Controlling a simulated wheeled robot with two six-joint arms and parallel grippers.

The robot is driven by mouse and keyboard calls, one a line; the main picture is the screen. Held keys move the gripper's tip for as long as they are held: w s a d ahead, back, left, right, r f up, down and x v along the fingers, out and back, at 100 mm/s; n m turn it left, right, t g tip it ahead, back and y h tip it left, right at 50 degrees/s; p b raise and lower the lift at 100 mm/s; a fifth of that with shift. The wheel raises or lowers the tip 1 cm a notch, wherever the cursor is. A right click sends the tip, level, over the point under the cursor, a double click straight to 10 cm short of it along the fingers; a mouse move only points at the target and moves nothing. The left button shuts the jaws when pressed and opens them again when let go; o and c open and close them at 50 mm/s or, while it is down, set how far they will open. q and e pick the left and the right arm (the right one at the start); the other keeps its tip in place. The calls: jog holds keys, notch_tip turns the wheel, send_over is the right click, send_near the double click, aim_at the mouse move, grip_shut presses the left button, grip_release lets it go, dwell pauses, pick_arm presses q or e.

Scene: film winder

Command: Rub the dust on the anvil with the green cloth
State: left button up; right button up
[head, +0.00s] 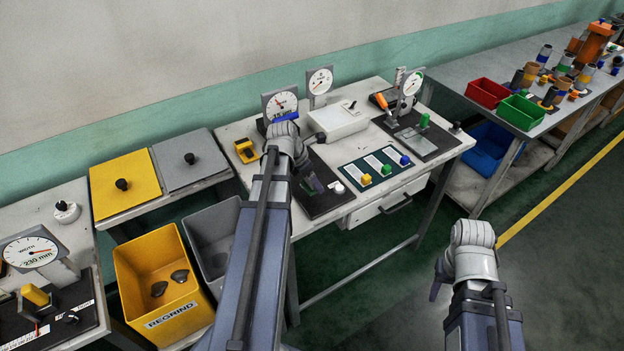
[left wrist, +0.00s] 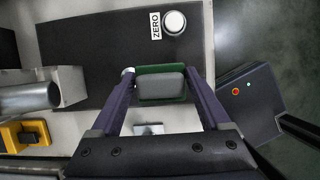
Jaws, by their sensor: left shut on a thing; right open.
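My left gripper (head: 313,184) is over the black base plate (head: 330,203) of the left dial gauge (head: 280,104). In the left wrist view its fingers are shut on the dark green cloth (left wrist: 160,70), which shows around a grey block (left wrist: 162,88). The cloth appears over the plate's edge; I cannot tell whether it touches. A grey metal cylinder and block (left wrist: 68,88) lie left of the fingers; I cannot tell whether this is the anvil. No dust can be made out. My right gripper (head: 437,280) is open and empty over the floor.
A white ZERO button (head: 338,187) sits on the plate. A panel with coloured knobs (head: 376,170) and another gauge stand (head: 405,115) are to the right. A yellow REGRIND bin (head: 165,285) and a grey bin (head: 213,235) stand left of the table.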

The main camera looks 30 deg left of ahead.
pick_arm(q)
jog(key=shift+r+p, duration=0.55)
jog(key=shift+r, duration=0.35)
notch_tip(320, 180, up, 3)
jog(key=p, duration=0.3)
jog(key=shift+r, duration=0.1)
